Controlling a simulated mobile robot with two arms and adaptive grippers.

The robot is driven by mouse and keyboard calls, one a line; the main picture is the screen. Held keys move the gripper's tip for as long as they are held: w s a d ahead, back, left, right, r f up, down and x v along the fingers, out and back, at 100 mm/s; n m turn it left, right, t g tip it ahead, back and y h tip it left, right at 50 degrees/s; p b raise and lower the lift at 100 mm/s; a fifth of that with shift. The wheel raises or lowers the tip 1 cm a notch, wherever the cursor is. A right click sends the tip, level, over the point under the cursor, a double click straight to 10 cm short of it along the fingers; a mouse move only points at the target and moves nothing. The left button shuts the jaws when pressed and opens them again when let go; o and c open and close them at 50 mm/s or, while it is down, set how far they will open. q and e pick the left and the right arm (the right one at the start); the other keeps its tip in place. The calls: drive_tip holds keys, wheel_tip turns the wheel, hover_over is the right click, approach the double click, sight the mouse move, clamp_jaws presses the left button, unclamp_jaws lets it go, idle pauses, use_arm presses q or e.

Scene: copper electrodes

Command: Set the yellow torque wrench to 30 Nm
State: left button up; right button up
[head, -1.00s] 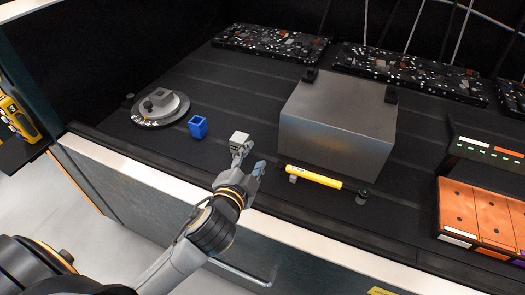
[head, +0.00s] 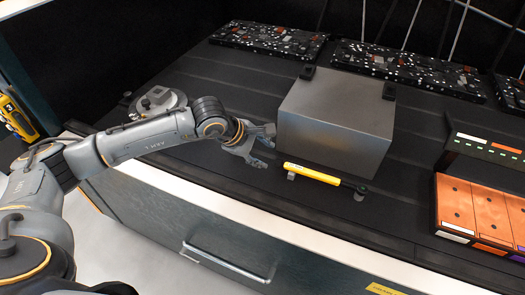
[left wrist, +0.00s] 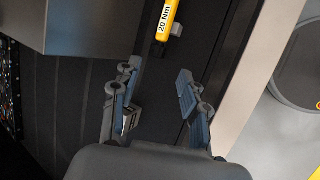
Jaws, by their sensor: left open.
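The yellow torque wrench (head: 312,173) lies on two small supports near the front edge of the black worktop, its dark end toward the right. In the left wrist view the wrench (left wrist: 166,22) shows at the top, with "20 Nm" printed on its end. My left gripper (head: 266,147) is open to the left of the wrench, apart from it. In the left wrist view my open gripper (left wrist: 158,78) has nothing between its fingers, and the wrench end lies beyond the fingertips. My right gripper is not in view.
A large grey metal box (head: 335,125) stands just behind the wrench. A round grey device (head: 158,101) sits at the left, partly behind my arm. Orange blocks (head: 478,215) stand at the right. A small pale block (left wrist: 132,117) shows beside the left finger.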

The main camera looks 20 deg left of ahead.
sight(277, 162)
use_arm(q)
drive_tip(key=b+x, duration=0.1)
drive_tip(key=x, duration=0.1)
drive_tip(key=b+x, duration=0.1)
drive_tip(key=x, duration=0.2)
drive_tip(key=b+x, duration=0.1)
drive_tip(key=x, duration=0.1)
drive_tip(key=shift+w+a+f, duration=0.2)
drive_tip(key=shift+w+f, duration=0.05)
drive_tip(key=shift+f, duration=0.15)
drive_tip(key=shift+w+f, duration=0.1)
drive_tip(key=shift+w, duration=0.1)
drive_tip(key=shift+d, duration=0.1)
drive_tip(key=shift+f, duration=0.1)
drive_tip(key=shift+d+f+b, duration=0.1)
drive_tip(key=shift+f+b, duration=0.1)
drive_tip(key=shift+b, duration=0.35)
drive_tip(key=shift+w, duration=0.1)
drive_tip(key=shift+c, duration=0.2)
clamp_jaws()
